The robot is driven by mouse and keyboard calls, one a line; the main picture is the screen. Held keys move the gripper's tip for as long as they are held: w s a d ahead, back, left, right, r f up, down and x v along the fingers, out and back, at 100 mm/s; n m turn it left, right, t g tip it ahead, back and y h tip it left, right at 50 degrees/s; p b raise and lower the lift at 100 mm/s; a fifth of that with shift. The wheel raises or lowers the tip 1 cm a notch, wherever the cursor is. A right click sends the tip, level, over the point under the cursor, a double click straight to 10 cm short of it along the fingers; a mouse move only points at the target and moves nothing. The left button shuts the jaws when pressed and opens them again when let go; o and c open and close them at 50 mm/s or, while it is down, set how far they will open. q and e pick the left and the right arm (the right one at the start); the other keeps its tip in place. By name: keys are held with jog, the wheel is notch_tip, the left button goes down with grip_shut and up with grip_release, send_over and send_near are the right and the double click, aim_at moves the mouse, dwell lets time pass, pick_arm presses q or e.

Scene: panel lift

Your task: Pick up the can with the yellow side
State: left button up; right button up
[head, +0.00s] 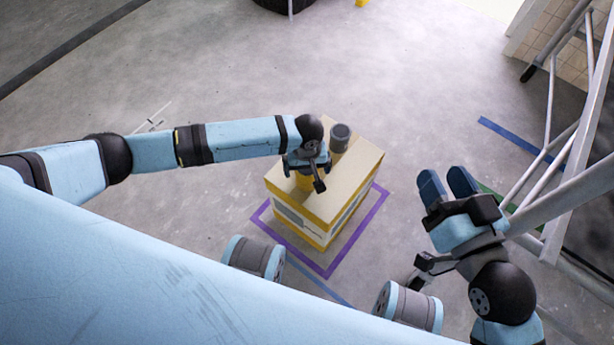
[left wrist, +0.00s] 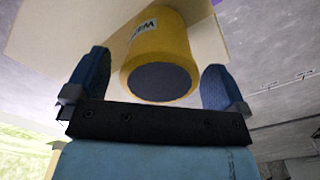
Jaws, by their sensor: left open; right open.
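A yellow can (left wrist: 160,55) with a dark end and a white label stands between the two blue fingers of my left gripper (left wrist: 155,85) in the left wrist view. The fingers are apart on either side of it. In the head view my left gripper (head: 306,165) is over the box and mostly hides the yellow can (head: 304,182). My right gripper (head: 449,188) is open and empty, to the right of the box.
The cans stand on a cream and yellow box (head: 349,177), set within a purple outline (head: 327,272) on the grey floor. A metal frame (head: 575,150) stands at the right, beyond my right gripper. The floor left of the box is mostly clear.

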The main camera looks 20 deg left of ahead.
pick_arm(q)
jog(key=shift+w+f+b, duration=0.1)
jog(key=shift+f+b, duration=0.2)
jog(key=shift+f, duration=0.65)
jog(key=shift+c, duration=0.2)
jog(key=c, duration=1.1)
jog(key=shift+o, duration=0.2)
jog(key=shift+r, duration=0.1)
